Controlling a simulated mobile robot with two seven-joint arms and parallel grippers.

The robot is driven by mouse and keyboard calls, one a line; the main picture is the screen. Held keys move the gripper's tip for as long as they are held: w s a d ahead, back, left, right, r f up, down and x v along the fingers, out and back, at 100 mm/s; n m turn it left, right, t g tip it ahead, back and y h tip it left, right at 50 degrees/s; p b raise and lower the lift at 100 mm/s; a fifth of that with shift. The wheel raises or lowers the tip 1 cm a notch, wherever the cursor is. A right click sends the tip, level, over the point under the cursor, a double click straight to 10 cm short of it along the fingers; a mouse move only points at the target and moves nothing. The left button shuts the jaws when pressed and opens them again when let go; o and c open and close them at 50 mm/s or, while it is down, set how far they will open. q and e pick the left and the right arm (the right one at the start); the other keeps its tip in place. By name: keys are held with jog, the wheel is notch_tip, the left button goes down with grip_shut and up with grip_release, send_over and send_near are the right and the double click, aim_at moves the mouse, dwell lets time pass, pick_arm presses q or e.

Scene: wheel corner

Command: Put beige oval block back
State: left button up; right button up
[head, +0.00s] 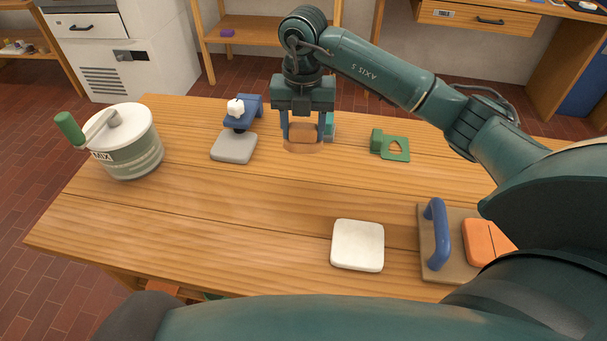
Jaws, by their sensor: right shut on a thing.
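My right gripper (303,133) points down over the back middle of the table in the head view. Its two fingers are shut on a tan-orange block (303,131), which I take to be the beige oval block; the fingers hide its sides, so its full outline cannot be told. Just below the block is a brownish rounded patch (304,148) at table level; whether the block touches it cannot be told. My left gripper is not in view.
On the wooden table (230,205) are a mixing tub (135,150) at left, a grey-based blue device (234,147), a green piece with a cutout (396,149), a white pad (357,245), and a board with a blue handle (438,235). A teal item (329,126) stands behind the right finger.

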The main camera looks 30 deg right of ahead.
aim_at(304, 125)
notch_tip(304, 125, down, 10)
jog(key=shift+r+p, duration=0.2)
jog(key=shift+p, duration=0.25)
jog(key=shift+f, duration=0.2)
jog(key=o, duration=0.9)
jog(key=shift+r, duration=0.1)
jog(key=shift+f+b, duration=0.2)
jog(key=shift+b, duration=0.1)
notch_tip(304, 125, up, 12)
jog(key=shift+w+d+r+b, duration=0.15)
jog(key=shift+r+b, duration=0.1)
jog(key=shift+b, duration=0.2)
jog(key=shift+r, duration=0.5)
